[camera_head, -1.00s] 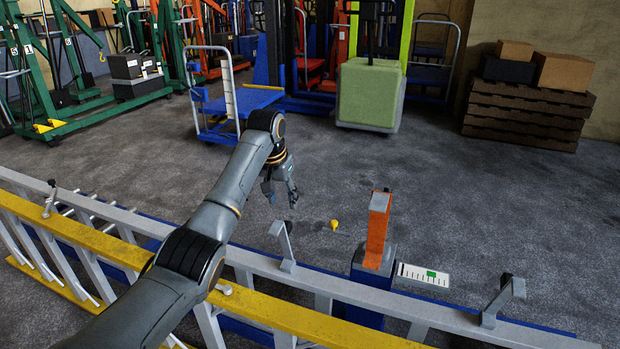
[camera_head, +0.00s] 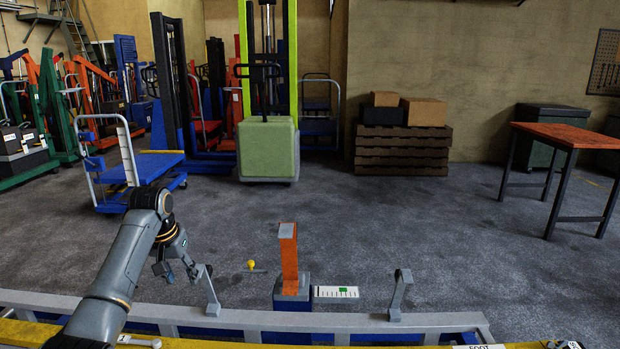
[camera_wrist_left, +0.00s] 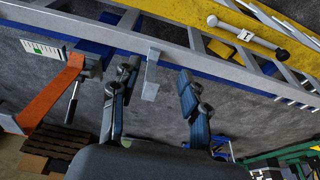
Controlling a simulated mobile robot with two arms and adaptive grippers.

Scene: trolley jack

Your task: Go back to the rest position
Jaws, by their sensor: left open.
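My left gripper (camera_head: 178,270) is open and empty in the head view, above the floor just behind the grey rail. It is left of the orange lever post (camera_head: 288,255) of the jack, apart from it. A grey bracket (camera_head: 209,290) stands close to the right of its fingers. In the left wrist view the two fingers (camera_wrist_left: 155,100) are spread wide, with the grey bracket (camera_wrist_left: 151,75) seen between them. My right gripper is not in view.
A white scale with a green mark (camera_head: 343,290) is beside the orange post. A yellow knob (camera_head: 251,265) shows left of it. A blue trolley (camera_head: 140,168), a green block (camera_head: 268,150), a pallet stack (camera_head: 402,152) and an orange table (camera_head: 570,134) stand behind open floor.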

